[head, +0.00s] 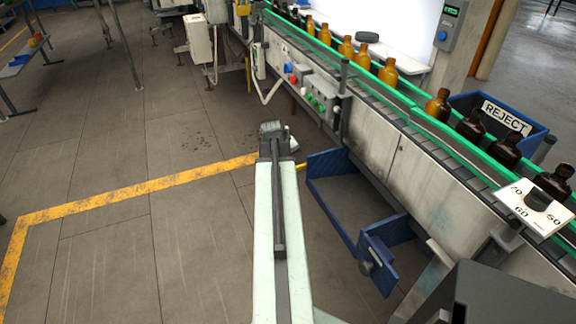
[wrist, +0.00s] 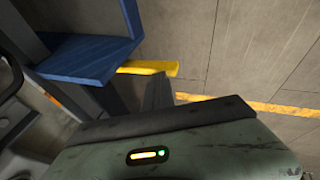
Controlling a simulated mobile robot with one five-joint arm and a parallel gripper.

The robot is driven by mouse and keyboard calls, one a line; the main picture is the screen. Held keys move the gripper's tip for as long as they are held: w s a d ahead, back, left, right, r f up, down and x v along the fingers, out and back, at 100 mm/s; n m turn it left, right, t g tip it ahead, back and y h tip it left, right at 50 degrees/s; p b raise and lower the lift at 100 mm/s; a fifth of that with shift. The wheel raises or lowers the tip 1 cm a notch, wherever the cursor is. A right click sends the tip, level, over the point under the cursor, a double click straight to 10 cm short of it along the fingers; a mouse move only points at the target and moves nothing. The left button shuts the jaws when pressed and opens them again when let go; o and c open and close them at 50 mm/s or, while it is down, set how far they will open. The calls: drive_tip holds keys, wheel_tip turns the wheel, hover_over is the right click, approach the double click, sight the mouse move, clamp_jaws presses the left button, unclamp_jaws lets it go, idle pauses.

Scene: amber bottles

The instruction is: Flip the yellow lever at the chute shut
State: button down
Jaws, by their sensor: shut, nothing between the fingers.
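The yellow lever (wrist: 148,68) sticks out sideways from the edge of a blue chute part (wrist: 90,60) in the wrist view. In the head view only a short yellow piece of the lever (head: 301,166) shows, between my arm and the blue chute frame (head: 328,162). My gripper (wrist: 158,90) is shut and empty. Its grey fingers point at the lever and their tips appear just below its middle; I cannot tell whether they touch. In the head view my gripper end (head: 272,132) is at the far end of my arm, its fingers hidden.
The conveyor (head: 400,115) with several amber bottles (head: 388,72) runs along the right. A blue REJECT bin (head: 500,112) stands behind it. A low blue box part (head: 378,262) juts out below. The floor (head: 110,215) to the left is clear, with a yellow line.

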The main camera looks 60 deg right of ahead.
drive_tip(key=shift+s+a+f, duration=0.1)
drive_tip(key=shift+s+f, duration=0.1)
drive_tip(key=p+v, duration=0.9)
drive_tip(key=v, duration=0.1)
drive_tip(key=shift+w, duration=0.35)
drive_tip(key=shift+a+r, duration=0.1)
